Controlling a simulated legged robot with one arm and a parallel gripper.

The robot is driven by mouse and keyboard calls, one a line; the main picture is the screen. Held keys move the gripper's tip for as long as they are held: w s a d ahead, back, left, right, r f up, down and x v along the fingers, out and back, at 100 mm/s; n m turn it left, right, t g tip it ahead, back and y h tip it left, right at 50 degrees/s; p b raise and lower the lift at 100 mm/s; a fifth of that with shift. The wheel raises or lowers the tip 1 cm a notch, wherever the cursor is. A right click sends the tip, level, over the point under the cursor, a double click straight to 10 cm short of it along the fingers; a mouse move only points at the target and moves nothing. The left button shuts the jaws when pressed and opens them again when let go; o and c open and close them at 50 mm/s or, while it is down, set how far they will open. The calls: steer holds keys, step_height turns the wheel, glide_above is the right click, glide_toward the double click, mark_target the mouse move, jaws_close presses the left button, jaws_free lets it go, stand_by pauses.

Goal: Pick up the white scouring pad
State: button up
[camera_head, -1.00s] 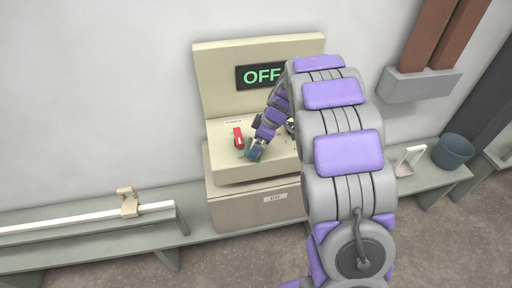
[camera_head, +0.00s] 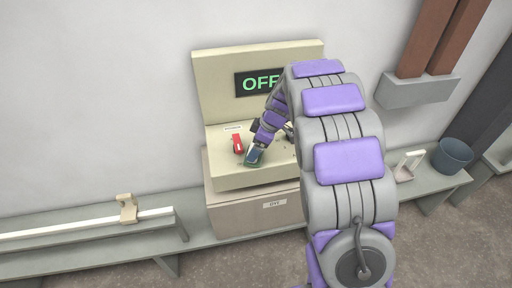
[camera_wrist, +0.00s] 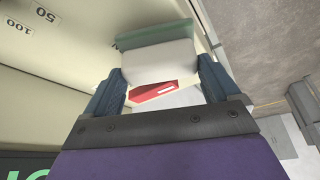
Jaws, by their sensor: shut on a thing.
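The scouring pad (camera_wrist: 160,65) is a white block with a green layer along one side. In the wrist view it sits between the two dark blue fingers of my gripper (camera_wrist: 162,80), which are shut on it. In the head view my gripper (camera_head: 256,152) points down at the front of the cream control console, and a green edge of the pad shows at its tips. I cannot tell whether the pad still touches the console top.
A red switch handle (camera_head: 238,144) stands just left of my gripper. The console (camera_head: 225,178) has a display reading OFF (camera_head: 260,82). A rail with a beige slider (camera_head: 127,208) lies at left. A blue-grey bucket (camera_head: 452,155) and a small handled scoop (camera_head: 405,170) are at right.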

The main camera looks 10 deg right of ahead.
steer(key=shift+a+r, duration=0.25)
steer(key=shift+r, duration=1)
steer(key=s+a+r+p, duration=0.1)
steer(key=s+a, duration=0.2)
steer(key=s, duration=1.2)
steer(key=shift+s+a+r+p, duration=0.2)
steer(key=shift+s+p, duration=0.15)
steer(key=shift+p, duration=0.05)
